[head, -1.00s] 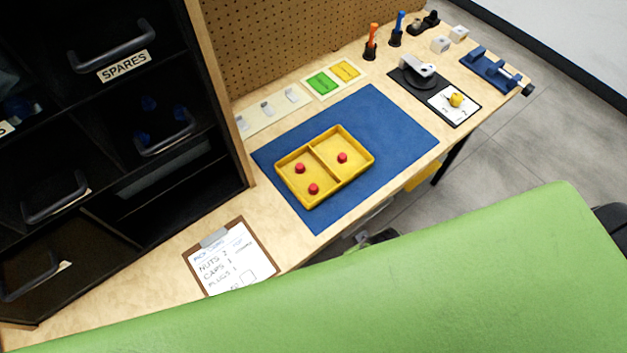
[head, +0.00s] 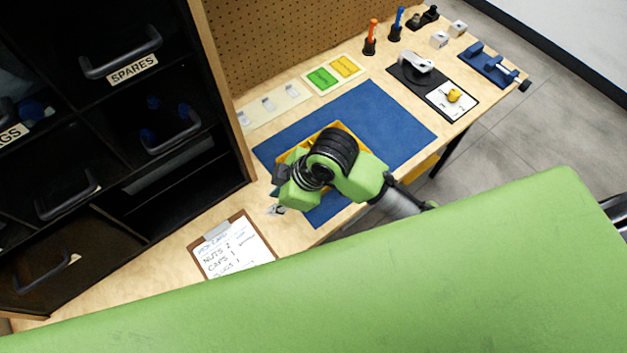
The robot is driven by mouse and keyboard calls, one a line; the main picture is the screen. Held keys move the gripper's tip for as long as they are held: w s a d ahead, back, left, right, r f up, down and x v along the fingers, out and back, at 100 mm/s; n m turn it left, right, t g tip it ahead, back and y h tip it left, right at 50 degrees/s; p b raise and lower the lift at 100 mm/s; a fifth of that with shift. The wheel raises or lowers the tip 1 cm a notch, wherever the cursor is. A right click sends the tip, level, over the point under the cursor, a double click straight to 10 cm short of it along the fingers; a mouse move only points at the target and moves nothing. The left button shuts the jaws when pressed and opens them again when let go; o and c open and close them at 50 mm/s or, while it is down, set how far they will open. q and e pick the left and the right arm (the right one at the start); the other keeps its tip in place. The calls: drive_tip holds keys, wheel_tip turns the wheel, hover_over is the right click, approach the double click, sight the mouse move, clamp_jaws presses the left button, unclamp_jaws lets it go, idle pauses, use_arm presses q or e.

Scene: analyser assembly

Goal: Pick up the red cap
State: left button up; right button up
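The yellow two-part tray (head: 344,126) lies on the blue mat (head: 395,125). Only parts of its rim show, because my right arm now covers most of it. The red caps are hidden behind that arm. My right gripper (head: 275,209) is small in the head view, partly hidden by its own wrist, near the tray's left front side and the mat's left edge. I cannot tell whether it is open or shut, and I see nothing in it. My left gripper is not in view.
A black drawer cabinet (head: 125,150) stands close on the left. A clipboard (head: 234,247) lies in front of the mat. Green and yellow part trays (head: 333,74), orange and blue tools, and a black stand (head: 413,68) stand farther back. The mat's right part is clear.

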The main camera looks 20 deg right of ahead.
drive_tip(key=w+d+r+n+g+h, duration=0.3)
drive_tip(key=w+d+r+n+h, duration=0.25)
drive_tip(key=d+n, duration=0.45)
drive_tip(key=shift+y, duration=0.45)
drive_tip(key=f, duration=0.2)
drive_tip(key=f+p, duration=0.1)
drive_tip(key=f, duration=0.4)
drive_tip(key=shift+w+a+f+p, duration=0.25)
drive_tip(key=shift+w+f+p, duration=0.05)
drive_tip(key=shift+f+p, duration=0.05)
drive_tip(key=f, duration=0.1)
drive_tip(key=f+p, duration=0.1)
drive_tip(key=f, duration=0.2)
drive_tip(key=shift+d+f+p, duration=0.1)
drive_tip(key=shift+d+p, duration=0.2)
drive_tip(key=shift+d, duration=0.05)
drive_tip(key=shift+f, duration=0.5)
drive_tip(key=c, duration=0.3)
drive_tip(key=shift+r, duration=0.1)
